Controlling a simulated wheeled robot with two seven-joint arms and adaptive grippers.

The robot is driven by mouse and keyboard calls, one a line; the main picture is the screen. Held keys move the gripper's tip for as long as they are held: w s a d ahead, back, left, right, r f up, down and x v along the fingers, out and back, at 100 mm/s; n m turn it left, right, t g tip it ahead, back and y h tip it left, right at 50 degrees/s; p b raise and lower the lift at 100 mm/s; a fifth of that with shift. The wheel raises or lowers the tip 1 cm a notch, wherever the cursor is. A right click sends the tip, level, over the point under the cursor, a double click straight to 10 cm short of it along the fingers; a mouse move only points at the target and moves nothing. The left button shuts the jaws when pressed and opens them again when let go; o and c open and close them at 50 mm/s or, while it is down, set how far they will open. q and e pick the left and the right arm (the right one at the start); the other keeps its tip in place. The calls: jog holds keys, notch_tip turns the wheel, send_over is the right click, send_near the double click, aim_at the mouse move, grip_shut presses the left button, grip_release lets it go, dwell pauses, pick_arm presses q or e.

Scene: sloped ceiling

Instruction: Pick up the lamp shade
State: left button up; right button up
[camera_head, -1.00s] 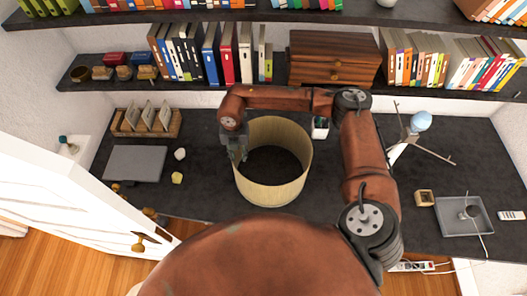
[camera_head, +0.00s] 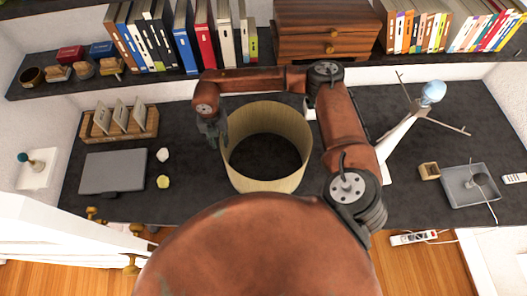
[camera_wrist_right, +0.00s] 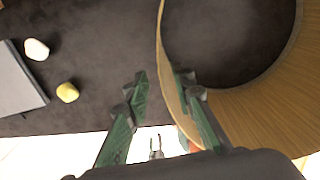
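The lamp shade (camera_head: 265,175), a tan open cylinder, stands upright on the dark desk; it is large at the right of the right wrist view (camera_wrist_right: 255,110). My right gripper (camera_head: 212,140) is at the left side of its rim. In the right wrist view my right gripper (camera_wrist_right: 161,80) has its fingers apart, one outside the shade wall and one on its inner side. The wall passes between them, nearer the inner finger; whether it touches is unclear. My left gripper cannot be made out in the head view.
A grey laptop (camera_head: 115,172), a card rack (camera_head: 120,124) and two small stones lie left on the desk (camera_head: 410,190). A white lamp stand (camera_head: 400,130) and grey tray (camera_head: 470,186) are right. A shelf with books and a wooden drawer box (camera_head: 325,30) overhangs the back.

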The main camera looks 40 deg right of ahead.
pick_arm(q)
jog(key=r+p, duration=0.1)
jog(key=w+r+p, duration=0.1)
jog(key=shift+r, duration=0.3)
pick_arm(e)
notch_tip(320, 180, down, 8)
jog(key=shift+s+r, duration=0.25)
jog(key=shift+s, duration=0.1)
jog(key=shift+c, duration=0.3)
grip_shut()
